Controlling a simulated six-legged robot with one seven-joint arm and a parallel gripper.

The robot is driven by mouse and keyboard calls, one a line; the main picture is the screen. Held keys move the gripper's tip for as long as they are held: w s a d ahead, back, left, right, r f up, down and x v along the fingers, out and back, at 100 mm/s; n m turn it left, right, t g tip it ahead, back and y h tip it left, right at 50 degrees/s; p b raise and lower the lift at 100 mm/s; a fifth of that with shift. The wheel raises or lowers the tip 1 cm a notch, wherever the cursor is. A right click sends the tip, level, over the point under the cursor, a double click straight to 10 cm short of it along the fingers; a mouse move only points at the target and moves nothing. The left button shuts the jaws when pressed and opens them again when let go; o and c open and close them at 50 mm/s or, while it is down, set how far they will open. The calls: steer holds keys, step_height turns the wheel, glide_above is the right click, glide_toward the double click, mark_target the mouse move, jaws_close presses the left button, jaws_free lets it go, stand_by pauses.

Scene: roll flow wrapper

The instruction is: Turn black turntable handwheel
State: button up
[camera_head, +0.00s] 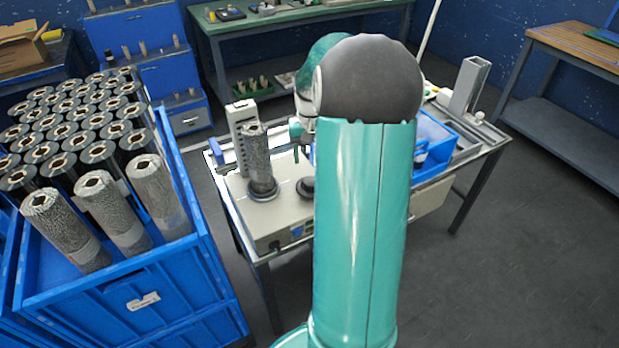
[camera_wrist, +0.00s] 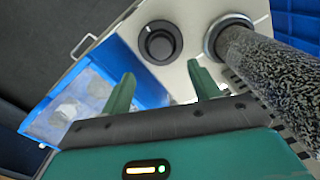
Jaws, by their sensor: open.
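The black handwheel (camera_wrist: 160,43) is a round knob on the pale top of the wrapper machine, in the upper middle of the wrist view. In the head view the handwheel (camera_head: 306,187) shows only partly, beside my arm. My gripper (camera_wrist: 158,82) is open and empty, its two green fingers pointing toward the handwheel but apart from it in the picture. In the head view part of my gripper (camera_head: 297,140) shows above the machine; my arm hides the rest. A grey speckled roll (camera_head: 257,160) stands upright on the turntable (camera_head: 263,194), left of the handwheel.
The roll (camera_wrist: 275,80) is close to my right finger in the wrist view. A blue bin (camera_head: 433,140) is on the table right of my arm. A blue crate (camera_head: 190,290) with many rolls stands at left. Open floor (camera_head: 540,240) lies at right.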

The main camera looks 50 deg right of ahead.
mark_target(311, 181)
step_height(311, 181, down, 9)
steer(key=shift+f, duration=0.2)
steer(key=c, duration=1)
